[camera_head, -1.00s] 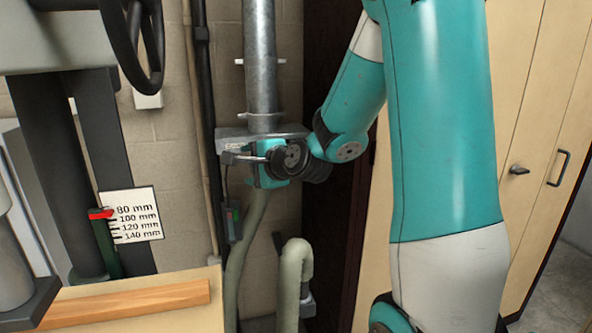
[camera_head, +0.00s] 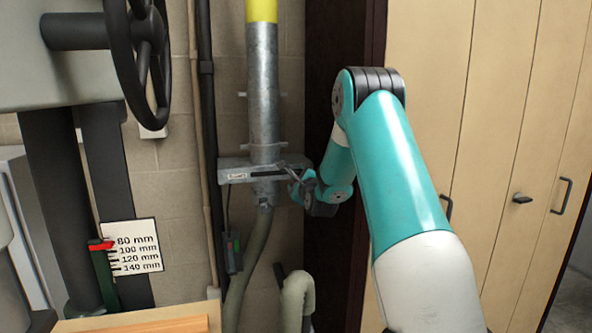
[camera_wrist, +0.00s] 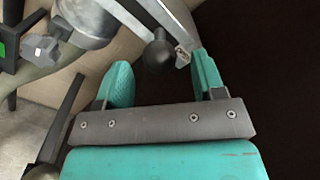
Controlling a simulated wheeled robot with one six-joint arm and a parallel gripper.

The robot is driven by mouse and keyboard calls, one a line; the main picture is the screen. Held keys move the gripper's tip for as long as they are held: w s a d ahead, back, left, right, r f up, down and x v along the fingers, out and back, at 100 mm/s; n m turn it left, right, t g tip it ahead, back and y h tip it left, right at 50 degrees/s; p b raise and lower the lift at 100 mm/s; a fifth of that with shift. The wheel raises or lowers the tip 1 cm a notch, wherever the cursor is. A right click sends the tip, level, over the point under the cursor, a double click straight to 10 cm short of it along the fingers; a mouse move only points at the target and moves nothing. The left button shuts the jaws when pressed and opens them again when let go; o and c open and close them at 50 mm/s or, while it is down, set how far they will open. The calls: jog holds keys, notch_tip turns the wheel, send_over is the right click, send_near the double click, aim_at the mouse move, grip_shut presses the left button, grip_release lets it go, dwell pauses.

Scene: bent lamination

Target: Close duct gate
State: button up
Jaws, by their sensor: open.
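The duct gate (camera_head: 235,171) is a flat grey housing with a dark slot, set across a vertical metal duct (camera_head: 263,110). In the wrist view, a flat metal slide (camera_wrist: 172,20) and a round black knob (camera_wrist: 158,56) show near the duct. My gripper (camera_head: 300,186) is at the right end of the gate. In the wrist view my gripper (camera_wrist: 159,63) is open, its two teal fingers on either side of the knob, with gaps visible. The slide's far end is cut off in the wrist view and partly hidden by my gripper in the head view.
A press with a black handwheel (camera_head: 140,60) and a millimetre scale (camera_head: 133,247) stands at the left. Pale cabinet doors (camera_head: 500,100) with dark handles are at the right. A green-grey hose (camera_head: 250,250) hangs below the duct.

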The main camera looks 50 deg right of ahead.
jog(key=shift+p+x, duration=0.5)
jog(key=shift+x, duration=1.9)
